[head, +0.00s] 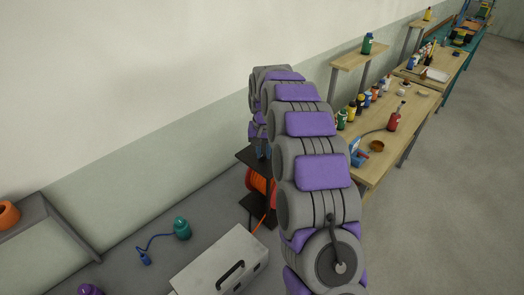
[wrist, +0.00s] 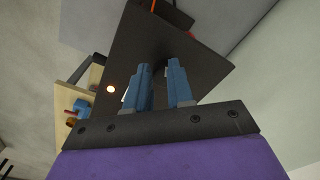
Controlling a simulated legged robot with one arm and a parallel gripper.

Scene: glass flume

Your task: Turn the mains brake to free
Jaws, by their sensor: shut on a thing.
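The cable reel (head: 256,182), wound with orange cable, stands in a dark frame (head: 247,157) by the wall, partly behind my arm. In the wrist view, the frame's dark plate (wrist: 118,62) fills the middle. My gripper (wrist: 162,72) reaches down to this plate, its two blue fingers a small gap apart. They are shut on a small dark part between them, which I take to be the mains brake (wrist: 160,78); its shape and setting are mostly hidden. In the head view, my arm hides most of the gripper.
A grey case (head: 222,262) and a green bottle-like thing (head: 182,229) with a blue cord lie left of the reel. Wooden benches (head: 420,105) with bottles and tools run along the wall to the right. The floor at far right is clear.

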